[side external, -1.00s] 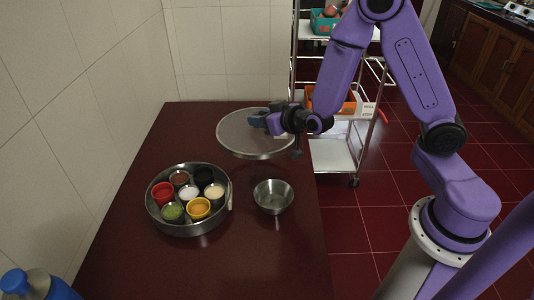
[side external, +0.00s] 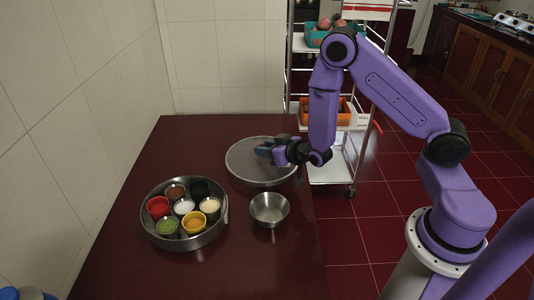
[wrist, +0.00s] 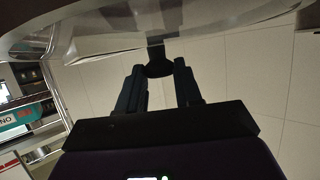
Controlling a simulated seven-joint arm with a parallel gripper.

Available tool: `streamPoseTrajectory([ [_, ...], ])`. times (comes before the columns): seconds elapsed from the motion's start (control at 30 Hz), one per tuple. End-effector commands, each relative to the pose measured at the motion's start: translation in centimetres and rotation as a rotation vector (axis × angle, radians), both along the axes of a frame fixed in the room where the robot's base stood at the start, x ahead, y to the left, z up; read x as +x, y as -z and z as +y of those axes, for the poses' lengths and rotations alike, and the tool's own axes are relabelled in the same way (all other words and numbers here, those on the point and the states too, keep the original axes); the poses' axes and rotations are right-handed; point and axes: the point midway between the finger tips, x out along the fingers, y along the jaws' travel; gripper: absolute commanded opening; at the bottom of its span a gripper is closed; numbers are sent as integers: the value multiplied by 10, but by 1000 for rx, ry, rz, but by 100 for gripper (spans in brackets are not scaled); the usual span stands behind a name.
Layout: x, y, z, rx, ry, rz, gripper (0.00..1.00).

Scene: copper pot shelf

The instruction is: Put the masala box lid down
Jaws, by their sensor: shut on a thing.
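The masala box lid (side external: 250,163) is a round disc with a see-through grey middle and a steel rim. It is level, low over the far right part of the table; I cannot tell whether it touches the top. My gripper (side external: 266,151) is shut on it from the right, and its fingers hide part of the lid. In the wrist view the lid (wrist: 95,45) fills the top, with its dark knob (wrist: 158,66) between my fingertips. The open round steel masala box (side external: 183,241) stands nearer, at left, holding several cups of coloured spices.
An empty steel bowl (side external: 269,209) stands right of the masala box, in front of the lid. The dark red table (side external: 190,135) is bare behind the box and at the front. A tiled wall borders its left and back. A metal trolley (side external: 335,165) stands beyond its right edge.

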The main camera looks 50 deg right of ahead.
Motion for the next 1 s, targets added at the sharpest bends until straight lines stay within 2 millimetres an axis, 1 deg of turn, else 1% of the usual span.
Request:
streamPoseTrajectory([
  [0.03, 0, 6, 0, -1, -1, 1, 0],
  [0.17, 0, 15, 0, 0, -1, -1, 0],
  [0.47, 0, 16, 0, 1, -1, -2, 0],
  [0.6, 0, 20, 1, 0, -1, -1, 0],
  [0.63, 0, 20, 0, 0, -1, 0, 41],
  [0.7, 0, 20, 0, 0, -1, 0, 60],
  [1.0, 0, 19, 0, 0, -1, -1, 60],
])
